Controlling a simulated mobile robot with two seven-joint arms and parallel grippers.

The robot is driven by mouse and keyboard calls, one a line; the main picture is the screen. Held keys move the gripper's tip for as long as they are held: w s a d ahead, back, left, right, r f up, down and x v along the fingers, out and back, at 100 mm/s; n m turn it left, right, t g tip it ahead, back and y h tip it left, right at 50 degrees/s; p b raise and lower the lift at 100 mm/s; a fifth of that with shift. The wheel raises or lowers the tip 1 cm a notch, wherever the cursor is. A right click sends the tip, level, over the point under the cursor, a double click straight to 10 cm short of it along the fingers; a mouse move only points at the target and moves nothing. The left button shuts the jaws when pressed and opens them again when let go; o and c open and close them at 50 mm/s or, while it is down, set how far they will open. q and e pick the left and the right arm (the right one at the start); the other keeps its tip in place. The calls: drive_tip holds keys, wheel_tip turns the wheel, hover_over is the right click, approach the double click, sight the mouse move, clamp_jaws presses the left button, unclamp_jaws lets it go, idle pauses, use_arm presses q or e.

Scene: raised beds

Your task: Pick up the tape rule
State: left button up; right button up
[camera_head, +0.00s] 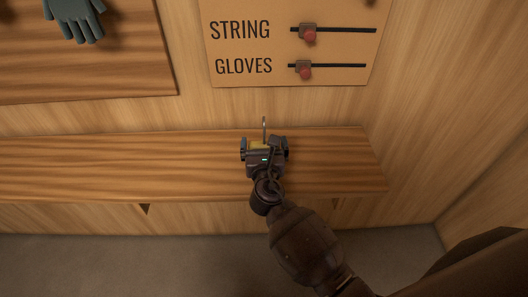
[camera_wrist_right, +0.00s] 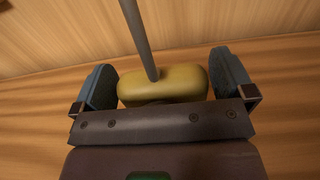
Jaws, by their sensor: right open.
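The tape rule shows as a yellow block with rounded edges (camera_wrist_right: 185,84) in the right wrist view, resting on the wooden shelf. A grey rod rises in front of or from it; I cannot tell which. In the head view only a small yellow part (camera_head: 259,144) shows past my gripper. My right gripper (camera_head: 264,147) is over the shelf, its fingers (camera_wrist_right: 164,82) on either side of the yellow block. The jaws are open, with a small gap at each side. The block's near side is hidden by the gripper body. My left gripper is not in view.
The wooden shelf (camera_head: 120,165) runs along the wall and is bare to the left. Above it hangs a board (camera_head: 285,50) reading STRING and GLOVES, with sliders. A grey-green glove (camera_head: 75,18) lies against a wooden panel at upper left. A wall stands at the right.

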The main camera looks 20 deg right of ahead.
drive_tip(key=c, duration=0.7)
